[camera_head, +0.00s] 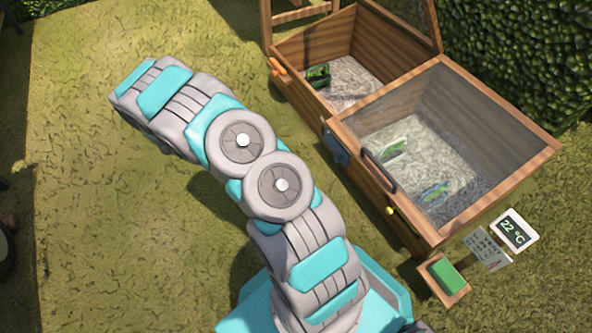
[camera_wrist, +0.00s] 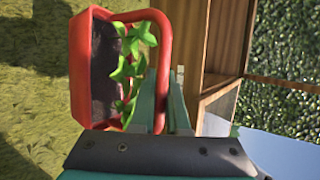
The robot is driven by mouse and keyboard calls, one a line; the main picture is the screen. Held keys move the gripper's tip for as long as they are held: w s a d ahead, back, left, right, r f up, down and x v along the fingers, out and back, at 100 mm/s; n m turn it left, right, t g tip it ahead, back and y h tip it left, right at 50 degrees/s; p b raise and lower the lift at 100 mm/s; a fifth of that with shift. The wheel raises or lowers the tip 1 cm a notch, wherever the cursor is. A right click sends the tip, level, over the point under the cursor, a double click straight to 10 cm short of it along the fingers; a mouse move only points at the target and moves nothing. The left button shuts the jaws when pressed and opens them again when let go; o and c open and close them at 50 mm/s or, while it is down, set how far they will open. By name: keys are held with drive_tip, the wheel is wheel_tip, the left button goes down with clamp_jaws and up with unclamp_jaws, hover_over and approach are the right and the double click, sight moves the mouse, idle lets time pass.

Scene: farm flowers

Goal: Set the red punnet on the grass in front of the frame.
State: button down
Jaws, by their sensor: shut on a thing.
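The red punnet (camera_wrist: 82,70) shows in the wrist view, with dark soil and a green leafy seedling (camera_wrist: 135,50). My gripper (camera_wrist: 166,95) is shut on its red handle, and the punnet appears turned on its side in the picture. The punnet and gripper are not seen in the head view, where my arm covers the middle. The wooden frame (camera_head: 400,215) stands on the right in the head view, its left bay open and its right bay under a clear lid. The grass (camera_head: 75,130) lies in front of it.
A green punnet-like thing (camera_head: 318,76) is in the open bay. Green (camera_head: 392,150) and blue (camera_head: 434,191) items show under the clear lid. A small box with a green block (camera_head: 448,276) and a 22 °C display (camera_head: 514,231) are beside the frame. The left grass is clear.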

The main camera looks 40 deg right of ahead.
drive_tip(key=s+d+f+m+g, duration=0.3)
drive_tip(key=s+d+f, duration=0.2)
drive_tip(key=s+f, duration=0.25)
drive_tip(key=shift+w+d+f+b, duration=0.4)
drive_tip(key=shift+w+d+f, duration=0.35)
drive_tip(key=shift+w+d, duration=1.05)
drive_tip(key=shift+w+d+f+b, duration=0.4)
drive_tip(key=shift+w+d+f, duration=0.3)
drive_tip(key=shift+w+d, duration=1.1)
drive_tip(key=shift+w+d+f+b, duration=0.4)
drive_tip(key=shift+w+d+f, duration=0.6)
drive_tip(key=shift+w, duration=1.35)
drive_tip(key=shift+d+r, duration=0.2)
drive_tip(key=c, duration=0.9)
unclamp_jaws()
drive_tip(key=shift+r, duration=0.1)
